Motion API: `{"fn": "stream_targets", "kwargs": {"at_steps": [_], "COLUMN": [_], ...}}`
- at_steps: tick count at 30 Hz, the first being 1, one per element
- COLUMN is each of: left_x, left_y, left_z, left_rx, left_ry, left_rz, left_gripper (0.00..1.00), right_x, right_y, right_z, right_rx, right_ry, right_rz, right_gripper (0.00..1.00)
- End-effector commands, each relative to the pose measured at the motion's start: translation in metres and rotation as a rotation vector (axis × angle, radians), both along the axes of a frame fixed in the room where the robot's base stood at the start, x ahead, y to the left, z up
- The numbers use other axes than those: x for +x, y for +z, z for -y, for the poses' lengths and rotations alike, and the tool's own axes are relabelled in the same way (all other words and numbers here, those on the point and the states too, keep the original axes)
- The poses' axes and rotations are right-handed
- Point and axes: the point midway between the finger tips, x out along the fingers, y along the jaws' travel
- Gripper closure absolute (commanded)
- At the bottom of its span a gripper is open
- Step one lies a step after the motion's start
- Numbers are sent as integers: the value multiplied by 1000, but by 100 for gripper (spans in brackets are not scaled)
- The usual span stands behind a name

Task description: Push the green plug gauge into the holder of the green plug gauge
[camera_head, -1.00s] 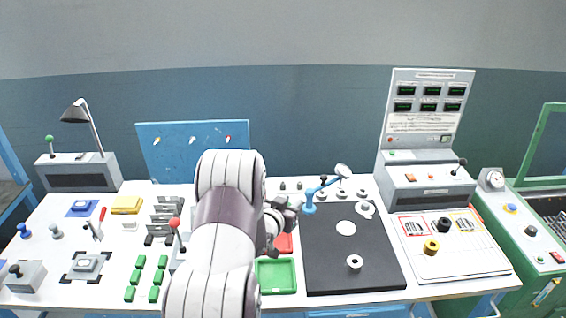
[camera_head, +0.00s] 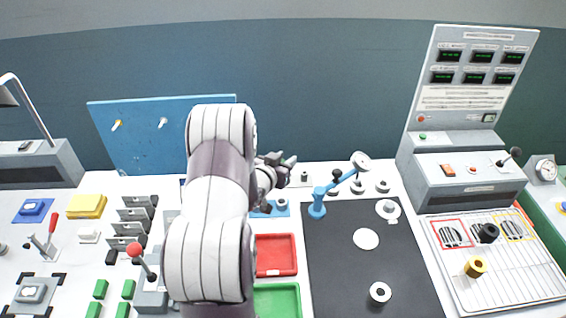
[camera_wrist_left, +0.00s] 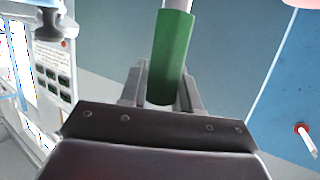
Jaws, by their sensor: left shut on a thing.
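The green plug gauge (camera_wrist_left: 172,55) is a green cylinder with a paler end, held between the jaws of my left gripper (camera_wrist_left: 163,90) in the left wrist view. My right gripper is not in view.
A red tray (camera_head: 277,273) and a green tray (camera_head: 262,300) lie in front of the gripper. A black mat (camera_head: 340,270) with a blue jointed stand (camera_head: 317,208) is to the right. A blue board (camera_head: 135,135) stands behind my arm.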

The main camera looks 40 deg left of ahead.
Motion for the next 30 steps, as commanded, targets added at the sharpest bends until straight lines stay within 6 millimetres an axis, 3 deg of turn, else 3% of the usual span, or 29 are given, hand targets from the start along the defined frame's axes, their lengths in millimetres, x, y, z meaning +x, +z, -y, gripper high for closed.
{"fn": "stream_targets", "kwargs": {"at_steps": [2,14,30], "left_x": [0,-1,-1], "left_y": [-10,-7,-57], "left_z": [0,0,0], "left_rx": [1,2,2], "left_ry": [0,-1,-1], "left_rz": [2,1,1], "left_gripper": [100,100,100], "right_x": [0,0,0], "right_y": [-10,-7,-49], "right_z": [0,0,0], "right_rx": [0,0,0], "right_ry": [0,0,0], "right_rz": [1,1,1], "right_gripper": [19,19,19]}}
